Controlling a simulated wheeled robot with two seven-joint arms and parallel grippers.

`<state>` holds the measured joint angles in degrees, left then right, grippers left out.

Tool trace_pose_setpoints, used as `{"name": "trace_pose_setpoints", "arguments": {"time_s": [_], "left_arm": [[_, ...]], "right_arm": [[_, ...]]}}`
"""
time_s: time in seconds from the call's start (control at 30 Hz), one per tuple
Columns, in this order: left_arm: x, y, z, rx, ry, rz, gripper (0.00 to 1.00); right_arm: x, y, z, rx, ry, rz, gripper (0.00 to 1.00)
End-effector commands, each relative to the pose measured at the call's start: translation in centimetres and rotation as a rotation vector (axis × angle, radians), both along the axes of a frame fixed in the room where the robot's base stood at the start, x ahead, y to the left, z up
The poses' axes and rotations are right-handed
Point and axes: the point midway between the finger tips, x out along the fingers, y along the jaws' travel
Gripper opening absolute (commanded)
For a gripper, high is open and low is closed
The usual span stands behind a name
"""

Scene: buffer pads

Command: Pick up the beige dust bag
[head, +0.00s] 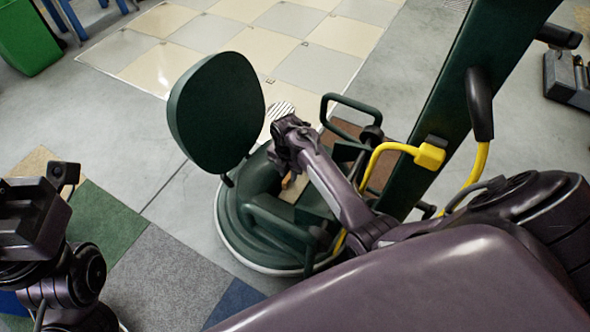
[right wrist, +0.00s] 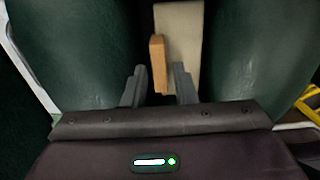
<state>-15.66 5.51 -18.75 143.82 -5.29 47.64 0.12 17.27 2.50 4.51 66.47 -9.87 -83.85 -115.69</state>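The beige dust bag (right wrist: 181,30) lies in the open cavity of the dark green machine (head: 245,225). It shows in the right wrist view as a pale upright strip with an orange-tan tab (right wrist: 157,62) on its left side. In the head view a small part of the pale bag (head: 296,190) shows beside my right arm. My right gripper (right wrist: 159,75) is open, with one finger on either side of the tab's lower end. I cannot tell whether the fingers touch it. My left gripper's housing (head: 32,218) is at the left edge of the head view; its fingers cannot be made out.
The machine's round lid (head: 216,112) stands open to the left. Dark green walls crowd the gripper on both sides. Yellow tubing (head: 385,150), a green handle (head: 350,100) and a slanted green column (head: 455,95) stand right of the cavity. Carpet tiles (head: 160,270) lie lower left.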

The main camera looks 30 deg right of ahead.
Motion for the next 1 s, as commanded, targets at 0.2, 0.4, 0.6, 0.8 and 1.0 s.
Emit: {"name": "trace_pose_setpoints", "arguments": {"time_s": [0.2,0.4,0.6,0.8,1.0], "left_arm": [[-0.09,-0.04,-0.69,0.001,-0.02,0.001,0.36],[-0.1,-0.06,-0.52,0.002,-0.021,0.001,0.36],[-0.11,-0.05,-0.52,0.002,-0.021,0.001,0.36],[-0.12,-0.05,-0.52,0.002,-0.022,0.001,0.36],[-0.12,-0.03,-0.54,0.001,-0.021,0.001,0.36]], "right_arm": [[0.02,0.02,-2.2,0.001,-0.001,0.001,0.25],[0.02,0.02,-2.09,0.001,-0.001,0.001,0.25],[0.01,0.01,-2.08,0.001,-0.001,0.0,0.02],[0.01,0.01,-2.09,0.001,-0.001,0.0,0.0],[0.0,-0.01,-2.09,0.001,-0.001,0.0,0.0]]}}
